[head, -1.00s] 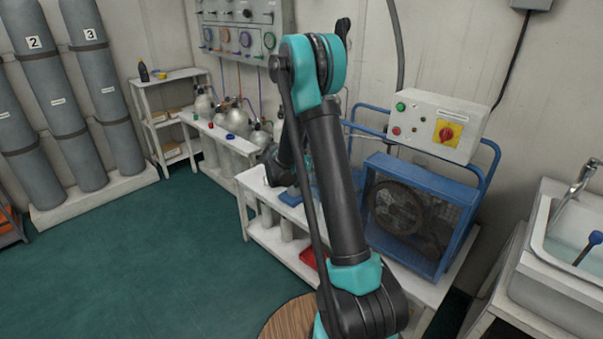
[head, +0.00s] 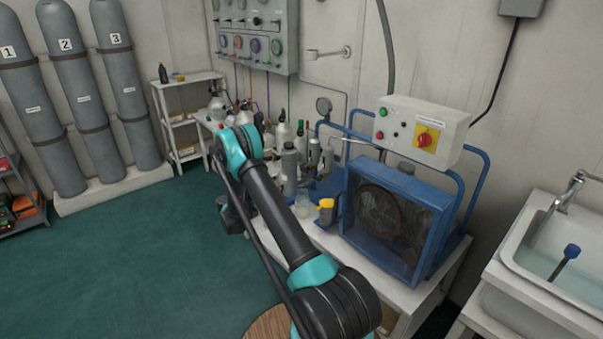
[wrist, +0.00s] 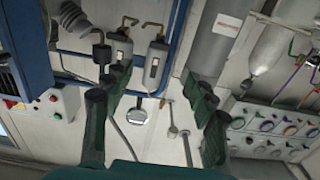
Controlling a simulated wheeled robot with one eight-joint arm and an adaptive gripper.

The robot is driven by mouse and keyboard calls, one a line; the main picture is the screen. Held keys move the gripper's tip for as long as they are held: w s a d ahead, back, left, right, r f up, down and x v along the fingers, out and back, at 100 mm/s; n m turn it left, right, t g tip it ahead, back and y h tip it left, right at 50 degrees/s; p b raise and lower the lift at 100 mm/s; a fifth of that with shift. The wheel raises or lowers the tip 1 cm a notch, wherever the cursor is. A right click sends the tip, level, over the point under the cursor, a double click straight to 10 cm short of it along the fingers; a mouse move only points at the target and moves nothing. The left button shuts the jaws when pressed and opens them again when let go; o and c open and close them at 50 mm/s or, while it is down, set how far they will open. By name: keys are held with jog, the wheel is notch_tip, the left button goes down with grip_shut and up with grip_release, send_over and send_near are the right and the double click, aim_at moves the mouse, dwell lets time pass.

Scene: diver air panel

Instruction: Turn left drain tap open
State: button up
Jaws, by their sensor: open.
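Two grey filter housings with sight windows show upside down in the wrist view, one at left (wrist: 119,48) and one at right (wrist: 157,60). A small dark tap (wrist: 152,25) sits at the end of the right one, and a similar tap (wrist: 130,21) is on the other. The right one in this inverted view looks to be the left filter, so its tap appears to be the left drain tap. My gripper (wrist: 155,86) is open and empty, its fingers spread with the filters beyond them, apart from both taps.
A blue-framed compressor (head: 388,215) stands right of the filters, under a control box (head: 421,132). A yellow-topped cup (head: 326,209) and bottles crowd the bench. A grey cylinder (wrist: 216,40) is beside the right finger in the wrist view. Green floor (head: 130,270) is clear at left.

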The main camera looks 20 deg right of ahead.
aim_at(303, 171)
jog(key=x, duration=1.6)
jog(key=shift+d, duration=0.2)
jog(key=shift+c, duration=0.5)
jog(key=c, duration=1.1)
